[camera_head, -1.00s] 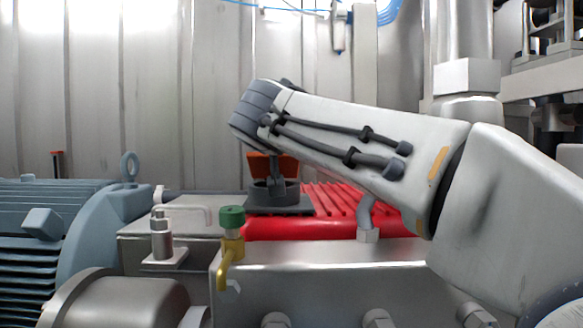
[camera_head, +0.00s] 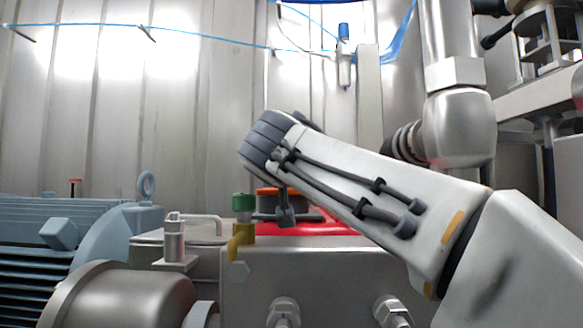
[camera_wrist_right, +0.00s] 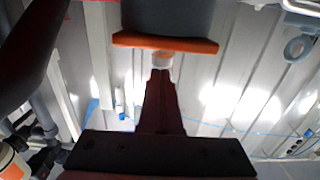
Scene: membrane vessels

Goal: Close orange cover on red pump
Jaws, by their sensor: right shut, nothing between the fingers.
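The orange cover (camera_head: 266,191) shows as a thin, low strip in the head view, partly behind my right gripper. In the right wrist view, the orange cover (camera_wrist_right: 185,44) lies flat against the end of a dark grey round neck (camera_wrist_right: 168,16). The red pump (camera_head: 322,228) shows behind and below the gripper, largely hidden by my arm. My right gripper (camera_head: 286,214) hangs in front of the cover. In the right wrist view its fingers (camera_wrist_right: 161,75) are together, with their tips close to the cover's edge; I cannot tell if they touch. My left gripper is not in view.
A green-topped brass valve (camera_head: 243,205) stands just left of the gripper. A blue motor (camera_head: 70,235) and a metal cylinder (camera_head: 125,300) fill the left. A thick steel pipe (camera_head: 460,125) rises at the right. Open space lies above the cover.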

